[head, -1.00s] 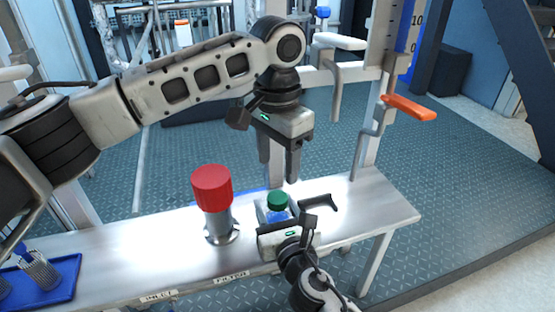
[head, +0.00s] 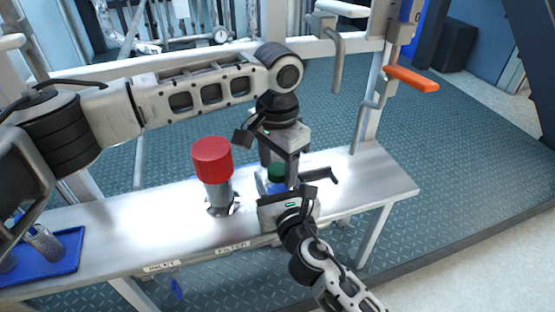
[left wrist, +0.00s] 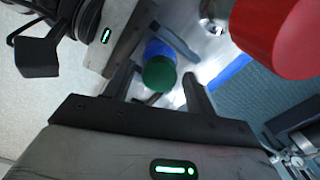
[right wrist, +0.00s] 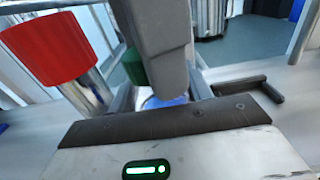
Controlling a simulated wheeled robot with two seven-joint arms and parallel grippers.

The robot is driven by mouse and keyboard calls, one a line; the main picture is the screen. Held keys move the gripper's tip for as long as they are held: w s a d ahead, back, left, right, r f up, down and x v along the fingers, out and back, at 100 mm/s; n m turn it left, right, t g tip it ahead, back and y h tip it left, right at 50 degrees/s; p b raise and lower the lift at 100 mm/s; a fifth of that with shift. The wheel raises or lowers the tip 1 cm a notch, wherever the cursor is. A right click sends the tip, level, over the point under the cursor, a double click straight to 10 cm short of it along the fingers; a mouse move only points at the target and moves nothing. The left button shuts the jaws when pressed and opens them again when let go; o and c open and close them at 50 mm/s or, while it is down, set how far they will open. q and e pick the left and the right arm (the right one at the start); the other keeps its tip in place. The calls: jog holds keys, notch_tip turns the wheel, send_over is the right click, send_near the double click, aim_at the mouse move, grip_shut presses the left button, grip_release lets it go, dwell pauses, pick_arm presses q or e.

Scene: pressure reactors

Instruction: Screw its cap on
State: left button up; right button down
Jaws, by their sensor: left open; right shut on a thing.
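A green cap (head: 276,171) sits on top of a small bottle with blue in it (head: 277,187), upright on the metal bench. I cannot tell how tightly the cap is seated. My right gripper (right wrist: 163,94) is shut on the bottle low down from the front. My left gripper (head: 278,172) comes from above, open, with its fingers on either side of the cap. The left wrist view shows the cap (left wrist: 159,74) between the two fingers with gaps at the sides. In the right wrist view a left finger partly hides the cap (right wrist: 133,68).
A steel cylinder with a large red top (head: 212,158) stands just left of the bottle. A dark bent handle (head: 320,177) lies to its right. A blue tray (head: 70,258) with a metal holder is at the bench's left. The bench's right end is clear.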

pick_arm(q)
jog(key=c, duration=1)
jog(key=o, duration=1.1)
jog(key=shift+o, duration=0.2)
jog(key=shift+r, duration=0.1)
notch_tip(320, 180, up, 12)
pick_arm(e)
jog(key=c, duration=0.6)
grip_release()
jog(key=shift+o, duration=0.2)
